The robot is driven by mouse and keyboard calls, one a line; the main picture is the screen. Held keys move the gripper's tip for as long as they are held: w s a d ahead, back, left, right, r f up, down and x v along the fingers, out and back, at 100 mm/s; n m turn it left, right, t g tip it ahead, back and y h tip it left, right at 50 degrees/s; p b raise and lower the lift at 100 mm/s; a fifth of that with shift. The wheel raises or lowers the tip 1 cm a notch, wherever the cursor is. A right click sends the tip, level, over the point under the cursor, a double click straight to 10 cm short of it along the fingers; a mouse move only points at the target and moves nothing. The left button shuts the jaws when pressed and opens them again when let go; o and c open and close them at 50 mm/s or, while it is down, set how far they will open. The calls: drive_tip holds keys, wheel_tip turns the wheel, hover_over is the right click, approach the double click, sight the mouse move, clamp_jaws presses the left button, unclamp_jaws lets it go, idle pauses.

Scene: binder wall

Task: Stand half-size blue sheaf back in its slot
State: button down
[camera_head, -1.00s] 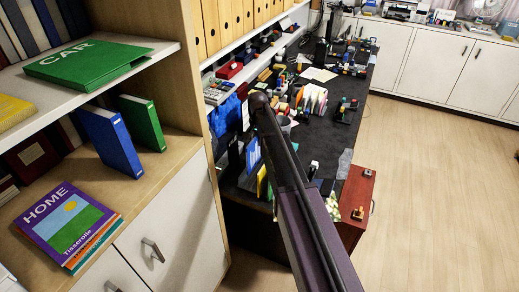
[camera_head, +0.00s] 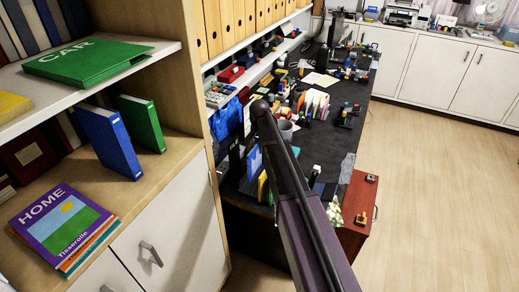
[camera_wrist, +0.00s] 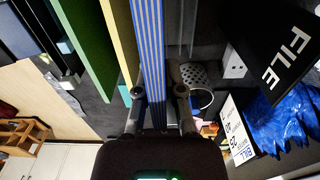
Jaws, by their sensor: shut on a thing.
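My gripper (camera_wrist: 160,94) has its two fingers on either side of a thin blue sheaf (camera_wrist: 150,45) with pale stripes, and is shut on it, in the wrist view. The sheaf runs up from between the fingers to the top edge of the picture. A yellow sheet or folder (camera_wrist: 119,40) and a green one (camera_wrist: 84,38) stand close on its left. A blue piece (camera_head: 254,161) shows beside my arm in the head view; I cannot tell if it is the same sheaf. My gripper is hidden there. I cannot make out the slot's edges.
A black FILE box (camera_wrist: 275,50), a white printed paper (camera_wrist: 236,130), a crumpled blue thing (camera_wrist: 285,125) and a mesh cup (camera_wrist: 194,74) lie right of the sheaf. The dark desk (camera_head: 325,150) is cluttered. A bookshelf (camera_head: 180,145) stands left; the wooden floor (camera_head: 440,200) at right is clear.

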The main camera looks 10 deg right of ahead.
sight(260, 164)
drive_tip(key=shift+f+b, duration=1.75)
drive_tip(key=shift+f, duration=0.25)
drive_tip(key=shift+d+f+b, duration=0.1)
drive_tip(key=shift+f+b, duration=0.35)
drive_tip(key=shift+f+b, duration=0.35)
drive_tip(key=shift+f, duration=0.05)
drive_tip(key=shift+f+b, duration=0.95)
idle(0.6)
drive_tip(key=shift+f+b, duration=0.35)
drive_tip(key=shift+b, duration=0.05)
drive_tip(key=shift+f+b, duration=0.6)
idle(0.4)
drive_tip(key=c, duration=0.7)
unclamp_jaws()
drive_tip(key=shift+r, duration=0.15)
